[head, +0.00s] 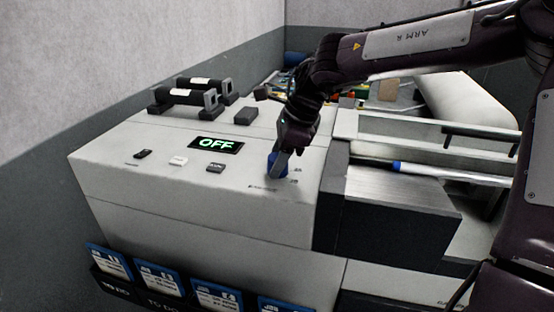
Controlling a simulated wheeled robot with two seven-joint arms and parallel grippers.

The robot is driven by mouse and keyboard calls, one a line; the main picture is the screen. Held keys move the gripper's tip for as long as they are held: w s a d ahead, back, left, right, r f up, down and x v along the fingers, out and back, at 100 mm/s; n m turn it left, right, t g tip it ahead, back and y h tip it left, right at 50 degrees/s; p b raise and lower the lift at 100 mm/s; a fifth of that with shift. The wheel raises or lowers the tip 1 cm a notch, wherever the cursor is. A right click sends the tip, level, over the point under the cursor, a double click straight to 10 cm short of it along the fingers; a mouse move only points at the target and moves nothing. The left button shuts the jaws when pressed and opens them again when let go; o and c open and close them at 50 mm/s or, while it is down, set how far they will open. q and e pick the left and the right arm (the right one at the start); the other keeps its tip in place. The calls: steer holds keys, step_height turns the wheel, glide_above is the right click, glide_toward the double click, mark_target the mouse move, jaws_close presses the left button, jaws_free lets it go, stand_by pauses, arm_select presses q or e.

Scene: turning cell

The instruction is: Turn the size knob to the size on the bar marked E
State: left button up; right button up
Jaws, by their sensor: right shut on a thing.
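The size knob (274,166) looks blue and sits on the top of the light grey machine (120,185), right of the display. My right gripper (281,163) comes down from above and is shut on the knob, hiding much of it. Small dark marks lie on the panel around the knob, too small to read. The display (216,144) reads OFF in green. I cannot make out a bar marked E. My left gripper is not in view.
Blue-framed cards (160,280) sit in a dark rack along the front. A bar with a blue end (440,172) lies at the right.

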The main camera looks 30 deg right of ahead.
steer(key=o, duration=1)
steer(key=shift+c, duration=0.2)
steer(key=b+v, duration=0.1)
steer(key=v, duration=0.6)
steer(key=shift+r, duration=0.4)
steer(key=shift+d, duration=0.1)
